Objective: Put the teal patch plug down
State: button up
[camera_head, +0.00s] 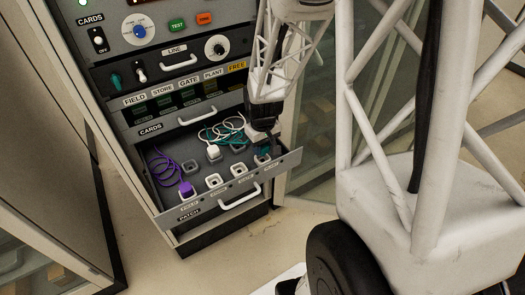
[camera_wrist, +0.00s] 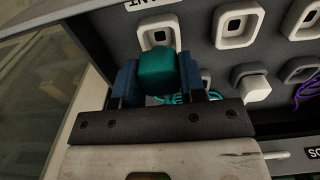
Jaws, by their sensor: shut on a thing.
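My gripper (camera_wrist: 166,85) is shut on the teal patch plug (camera_wrist: 158,70), a block held between blue finger pads. In the wrist view the plug overlaps the lower part of a white-rimmed socket (camera_wrist: 147,36); I cannot tell how far above the drawer floor it is. In the head view my gripper (camera_head: 266,138) is over the right end of the open patch drawer (camera_head: 234,203), and the plug is mostly hidden. A teal cord (camera_head: 222,129) runs to the drawer's back.
A white plug (camera_head: 213,153) with a white cord stands in the back row, and a purple plug (camera_head: 187,189) is at the front left. Empty white sockets (camera_head: 214,181) line the front. The drawer walls enclose them. The labelled panel (camera_head: 178,97) rises behind.

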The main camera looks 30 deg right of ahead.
aim_at(263, 153)
jog(key=shift+f, duration=1.35)
jog(key=shift+f, duration=0.2)
jog(key=o, duration=0.9)
jog(key=shift+r, duration=6.25)
